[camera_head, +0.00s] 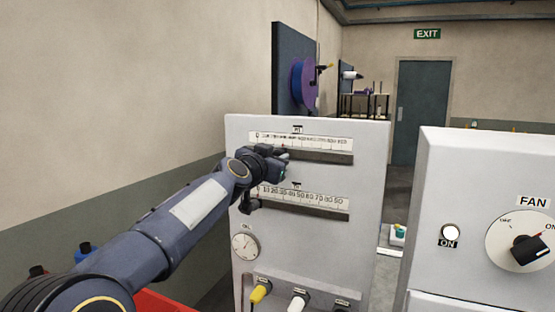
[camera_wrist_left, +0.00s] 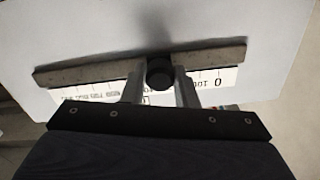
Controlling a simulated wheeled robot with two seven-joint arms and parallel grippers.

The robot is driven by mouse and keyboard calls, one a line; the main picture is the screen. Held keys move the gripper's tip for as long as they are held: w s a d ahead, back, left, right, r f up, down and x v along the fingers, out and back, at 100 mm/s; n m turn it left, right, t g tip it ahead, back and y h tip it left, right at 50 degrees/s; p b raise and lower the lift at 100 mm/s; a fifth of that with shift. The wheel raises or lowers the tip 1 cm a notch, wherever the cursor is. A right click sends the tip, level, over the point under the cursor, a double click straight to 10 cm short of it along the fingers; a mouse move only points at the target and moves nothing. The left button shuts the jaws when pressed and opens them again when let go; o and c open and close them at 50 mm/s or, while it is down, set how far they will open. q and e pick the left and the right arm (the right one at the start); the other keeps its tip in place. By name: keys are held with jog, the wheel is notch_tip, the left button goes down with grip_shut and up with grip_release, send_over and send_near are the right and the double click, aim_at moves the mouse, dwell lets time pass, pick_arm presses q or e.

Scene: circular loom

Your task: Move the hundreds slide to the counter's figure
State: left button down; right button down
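The hundreds slide is the upper one on the grey panel (camera_head: 365,200); its scale (camera_head: 325,141) runs from 0 at the left up through the hundreds. In the left wrist view the scale is upside down, with 0 at the right. There the slide's round black knob (camera_wrist_left: 159,73) sits between the two fingers of my left gripper (camera_wrist_left: 160,85), which appear closed against its sides, left of the 100 mark. In the head view my left gripper (camera_head: 281,161) covers the knob at the scale's left part. The counter's figure is not readable. My right gripper is not in view.
A second scale (camera_head: 310,195), marked in tens, lies below. Under it are a dial gauge (camera_head: 244,246) and several plugged connectors, one yellow (camera_head: 259,291). A cabinet with a FAN knob (camera_head: 530,250) stands at the right. A purple spool (camera_head: 304,83) is behind the panel.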

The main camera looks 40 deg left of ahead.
pick_arm(q)
jog(key=c, duration=1.1)
grip_release()
jog(key=shift+c, duration=0.2)
jog(key=b+v, duration=0.3)
jog(key=v, duration=0.5)
jog(key=shift+w, duration=0.1)
